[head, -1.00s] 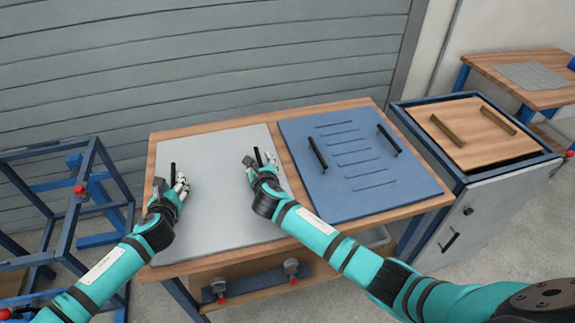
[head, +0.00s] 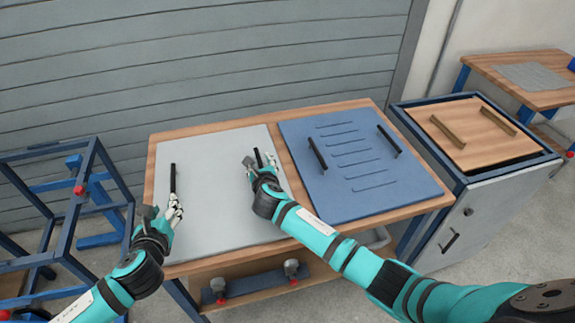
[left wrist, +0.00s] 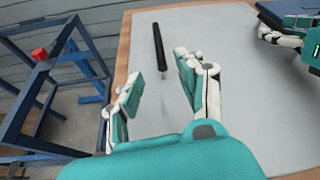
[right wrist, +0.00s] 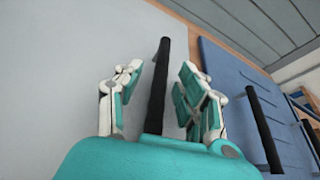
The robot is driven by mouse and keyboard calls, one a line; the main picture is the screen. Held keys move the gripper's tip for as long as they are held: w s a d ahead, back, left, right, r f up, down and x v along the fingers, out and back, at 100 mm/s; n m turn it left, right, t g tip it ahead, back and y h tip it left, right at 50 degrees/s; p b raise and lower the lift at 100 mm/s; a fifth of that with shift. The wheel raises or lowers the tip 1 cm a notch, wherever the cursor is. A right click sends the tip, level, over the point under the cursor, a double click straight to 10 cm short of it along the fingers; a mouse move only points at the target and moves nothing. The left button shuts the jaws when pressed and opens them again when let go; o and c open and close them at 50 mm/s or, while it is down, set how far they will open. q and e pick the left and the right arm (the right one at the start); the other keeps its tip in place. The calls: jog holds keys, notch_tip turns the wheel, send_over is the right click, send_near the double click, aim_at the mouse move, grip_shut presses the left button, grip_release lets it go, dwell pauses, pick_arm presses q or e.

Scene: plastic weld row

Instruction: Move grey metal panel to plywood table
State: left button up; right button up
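The grey metal panel (head: 215,195) lies flat on the left part of a wood-topped table (head: 350,105). It has two black bar handles. My left gripper (head: 163,213) is open and empty, near the panel's left edge and short of the left handle (head: 172,178). In the left wrist view that handle (left wrist: 158,45) stands ahead of the spread fingers. My right gripper (head: 258,165) is open, with its fingers on either side of the right handle (right wrist: 158,85). A gap shows between fingers and handle. I cannot tell which table the task calls plywood.
A blue panel (head: 350,185) with two black handles lies right beside the grey one. A blue-framed cabinet (head: 490,215) at right carries a wooden panel (head: 470,140) with handles. Another wood-topped table (head: 550,65) bears a grey sheet. A blue frame (head: 65,240) stands at left.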

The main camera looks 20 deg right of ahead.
pick_arm(q)
jog(key=shift+s, duration=0.15)
pick_arm(e)
jog(key=shift+s, duration=0.15)
jog(key=v, duration=1.1)
jog(key=shift+s+r, duration=0.2)
jog(key=shift+s, duration=0.15)
jog(key=shift+f, duration=0.1)
